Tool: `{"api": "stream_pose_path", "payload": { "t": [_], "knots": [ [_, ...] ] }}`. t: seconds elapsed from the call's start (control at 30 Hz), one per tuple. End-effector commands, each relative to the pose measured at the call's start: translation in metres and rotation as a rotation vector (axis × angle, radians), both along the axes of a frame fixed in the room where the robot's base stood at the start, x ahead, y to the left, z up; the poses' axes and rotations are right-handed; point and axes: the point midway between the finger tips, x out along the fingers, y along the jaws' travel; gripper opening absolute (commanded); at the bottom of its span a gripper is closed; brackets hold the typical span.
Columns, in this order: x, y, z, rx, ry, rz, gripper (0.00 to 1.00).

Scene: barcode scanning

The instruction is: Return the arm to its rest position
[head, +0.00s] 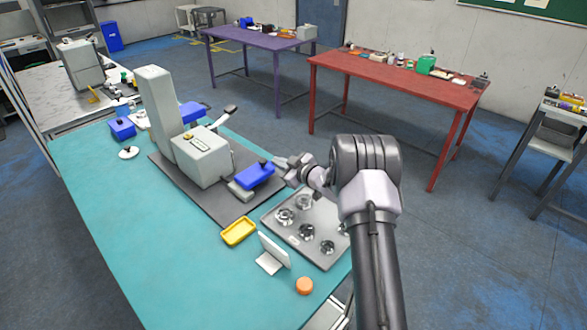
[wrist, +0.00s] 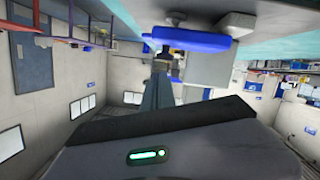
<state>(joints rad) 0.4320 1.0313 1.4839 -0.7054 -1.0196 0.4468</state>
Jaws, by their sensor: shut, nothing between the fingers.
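My arm reaches over the teal bench from the lower right of the head view. My gripper (head: 281,162) is at the arm's far end, just right of a blue tray-like part (head: 255,175) on the grey machine. It is small there, and I cannot tell if it touches that part. In the wrist view, which is upside down, my gripper (wrist: 163,50) is shut and holds nothing. A blue part (wrist: 187,40) shows close to its tip.
The grey machine (head: 205,158) stands on a dark base plate. A metal tray with several round knobs (head: 307,231), a yellow dish (head: 238,231), a white stand (head: 272,252) and an orange disc (head: 304,285) are near my arm. Red (head: 400,82) and purple (head: 260,38) tables stand beyond.

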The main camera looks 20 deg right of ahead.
Motion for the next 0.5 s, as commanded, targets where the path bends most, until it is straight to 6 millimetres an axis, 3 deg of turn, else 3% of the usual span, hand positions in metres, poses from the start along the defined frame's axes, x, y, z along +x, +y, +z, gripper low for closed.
{"api": "stream_pose_path", "payload": {
  "t": [0.1,0.23,0.4,0.5],
  "knots": [
    [-0.037,-0.013,0.016,0.0,0.0,-0.003,0.0],
    [-0.071,-0.021,0.025,-0.001,-0.003,-0.002,0.0],
    [-0.096,-0.028,0.031,-0.002,-0.004,0.001,0.0],
    [-0.1,-0.028,0.032,-0.003,-0.006,0.003,0.0]
  ]
}}
